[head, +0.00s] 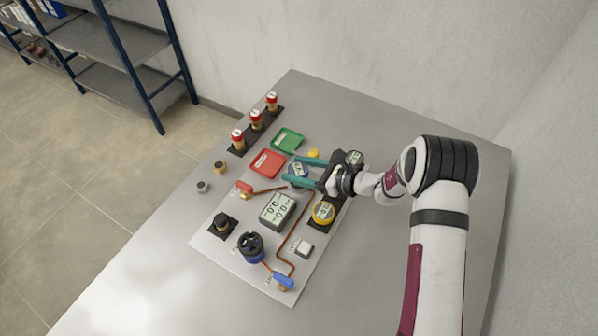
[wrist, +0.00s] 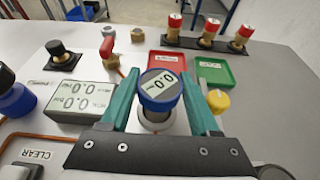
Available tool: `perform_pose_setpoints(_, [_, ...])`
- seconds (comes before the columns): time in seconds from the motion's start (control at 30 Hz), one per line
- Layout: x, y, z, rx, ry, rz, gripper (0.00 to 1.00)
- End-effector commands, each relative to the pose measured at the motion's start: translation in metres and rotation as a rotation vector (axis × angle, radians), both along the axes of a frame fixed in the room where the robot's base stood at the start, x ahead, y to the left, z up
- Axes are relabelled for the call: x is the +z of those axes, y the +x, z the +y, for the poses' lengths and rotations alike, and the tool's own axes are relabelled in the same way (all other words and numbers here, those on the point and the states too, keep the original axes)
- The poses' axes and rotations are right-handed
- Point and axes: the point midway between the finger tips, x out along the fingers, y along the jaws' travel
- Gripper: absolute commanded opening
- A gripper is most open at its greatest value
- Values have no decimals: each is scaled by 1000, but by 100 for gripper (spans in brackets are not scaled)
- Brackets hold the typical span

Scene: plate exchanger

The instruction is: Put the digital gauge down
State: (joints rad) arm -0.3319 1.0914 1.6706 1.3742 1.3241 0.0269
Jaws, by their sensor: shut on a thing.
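The digital gauge (head: 298,170) has a blue rim and a pale display. In the wrist view the gauge (wrist: 159,87) sits between the two teal fingers of my gripper (wrist: 157,94), which is shut on it. Its display faces up toward the wrist camera. A pale ring-shaped fitting (wrist: 155,124) shows just below the gauge; I cannot tell whether the gauge touches it. In the head view my gripper (head: 291,171) reaches in from the right over the panel, just right of the red tray (head: 267,163) and below the green tray (head: 288,139).
A yellow gauge (head: 323,211) stands right of the grey display box (head: 277,211). A red-handled valve (head: 244,188), copper pipe, blue-and-black knob (head: 250,246) and white button block (head: 303,248) crowd the panel. Several red-capped fittings (head: 255,120) line the back. The table's right side is bare.

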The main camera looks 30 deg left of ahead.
Motion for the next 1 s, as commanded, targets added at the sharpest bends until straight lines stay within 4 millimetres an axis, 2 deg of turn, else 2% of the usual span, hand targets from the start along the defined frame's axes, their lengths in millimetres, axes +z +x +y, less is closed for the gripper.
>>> perform_pose_setpoints(0.1, [-15,0,0,-1,1,1,0])
perform_pose_setpoints(0.57, [-22,1,-1,-1,1,-1,0])
perform_pose_setpoints(0.6, [-23,1,-1,-1,1,-1,66])
perform_pose_setpoints(0.73, [-22,1,-1,-1,1,-1,89])
perform_pose_setpoints(0.77, [-22,1,-1,-1,1,-1,92])
perform_pose_setpoints(1.0, [-22,1,-1,-1,1,-1,92])
